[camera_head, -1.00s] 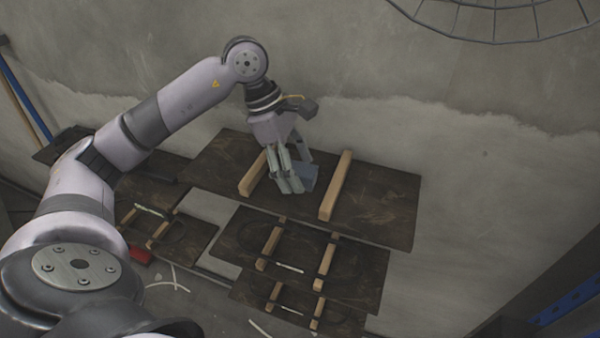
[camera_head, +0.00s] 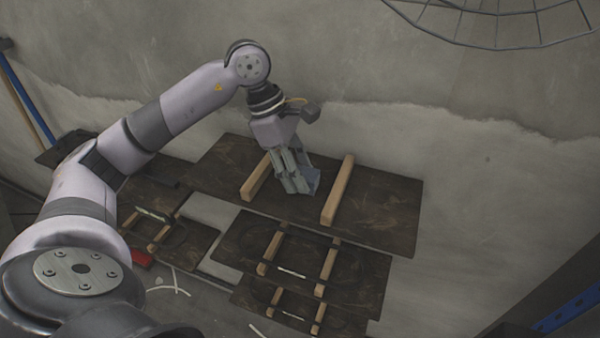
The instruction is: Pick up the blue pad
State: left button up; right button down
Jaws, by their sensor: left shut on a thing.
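The blue pad (camera_head: 313,179) is a small grey-blue block at the fingers of my left gripper (camera_head: 297,187). The gripper points down, between two wooden bars, above the top dark wooden board (camera_head: 385,206). It is shut on the pad, and its fingers hide the pad's left part. I cannot tell whether the pad touches the board. My right gripper is not in view.
A left wooden bar (camera_head: 256,177) and a right wooden bar (camera_head: 337,190) flank the gripper on the board. Lower boards with bars (camera_head: 345,277) lie in front. A red object (camera_head: 142,257) lies at lower left. A wire basket (camera_head: 500,25) hangs at top right.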

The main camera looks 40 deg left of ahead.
pick_arm(q)
notch_tip(320, 180, up, 20)
dwell(0.4)
jog(key=shift+f, duration=0.1)
